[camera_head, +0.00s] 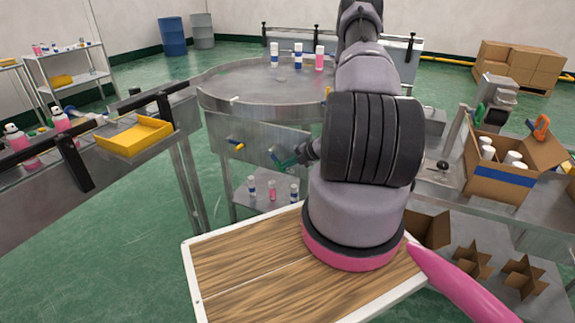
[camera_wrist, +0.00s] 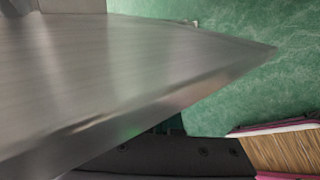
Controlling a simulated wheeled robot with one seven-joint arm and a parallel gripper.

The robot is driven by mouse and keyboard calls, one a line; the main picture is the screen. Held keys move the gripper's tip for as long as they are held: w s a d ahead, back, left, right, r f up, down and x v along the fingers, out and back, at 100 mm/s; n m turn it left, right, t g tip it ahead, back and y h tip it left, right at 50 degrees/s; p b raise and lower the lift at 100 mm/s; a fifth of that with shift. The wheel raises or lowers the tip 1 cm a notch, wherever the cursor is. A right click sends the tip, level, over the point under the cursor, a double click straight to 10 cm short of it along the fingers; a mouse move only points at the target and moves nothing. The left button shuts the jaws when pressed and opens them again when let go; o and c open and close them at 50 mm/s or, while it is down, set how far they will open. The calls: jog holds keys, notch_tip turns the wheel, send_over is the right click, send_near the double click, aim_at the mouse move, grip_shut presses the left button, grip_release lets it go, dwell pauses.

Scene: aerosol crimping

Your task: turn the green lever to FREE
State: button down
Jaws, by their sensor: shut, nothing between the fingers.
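The green lever (camera_head: 284,161) is on the steel front panel (camera_head: 262,135) below the round steel table. It points down and to the left in the head view, and its label cannot be read. My gripper (camera_head: 302,151) is shut and empty, a dark shape at the lever's right end. It is mostly hidden behind my arm, and I cannot tell whether it touches the lever. In the wrist view a steel surface (camera_wrist: 110,75) fills much of the picture, and the lever cannot be made out clearly.
A yellow-handled lever (camera_head: 237,146) is on the same panel to the left. The round table (camera_head: 240,88) carries several cans. A conveyor with a yellow tray (camera_head: 134,136) is at left. An open carton (camera_head: 497,180) stands on the right bench. Cans stand on a shelf (camera_head: 262,203) below.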

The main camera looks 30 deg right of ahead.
aim_at(284, 171)
jog(key=shift+f, duration=0.1)
jog(key=f+t+y, duration=0.1)
jog(key=w+a+f+t+y, duration=0.1)
jog(key=f+t+y, duration=0.1)
jog(key=t, duration=0.1)
jog(key=shift+w+a, duration=0.15)
jog(key=shift+w, duration=0.2)
jog(key=shift+w+a+f, duration=0.45)
jog(key=shift+w+a, duration=0.05)
jog(key=shift+w, duration=0.1)
jog(key=shift+w+a, duration=0.1)
jog(key=shift+w, duration=0.05)
dwell(0.3)
